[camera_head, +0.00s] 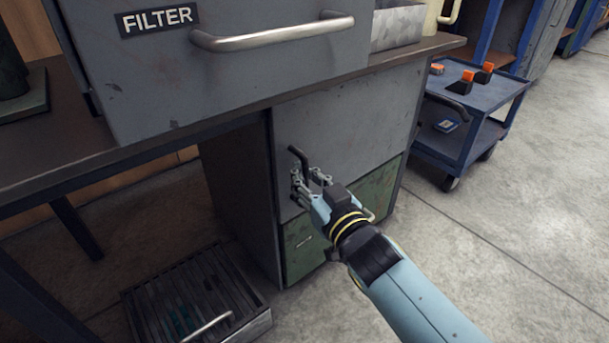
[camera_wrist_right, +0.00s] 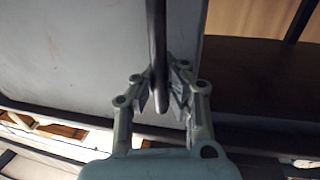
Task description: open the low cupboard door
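The low cupboard door (camera_head: 352,128) is a grey panel under the bench top. It looks flush with the cabinet front in the head view. Its black bar handle (camera_head: 299,158) is near the door's left edge. My right gripper (camera_head: 308,178) is at the lower part of this handle. In the right wrist view the handle (camera_wrist_right: 157,45) runs down between the two fingers of my right gripper (camera_wrist_right: 162,95), whose pads close in on it from both sides. The fingers partly hide the handle's lower end in the head view. My left gripper is not in view.
A green drawer front (camera_head: 305,245) is below the door. An open slatted metal drawer or crate (camera_head: 255,325) is on the floor at lower left. A grey FILTER box (camera_head: 220,75) overhangs above. A blue trolley (camera_head: 465,145) stands right; the floor (camera_head: 540,210) before it is clear.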

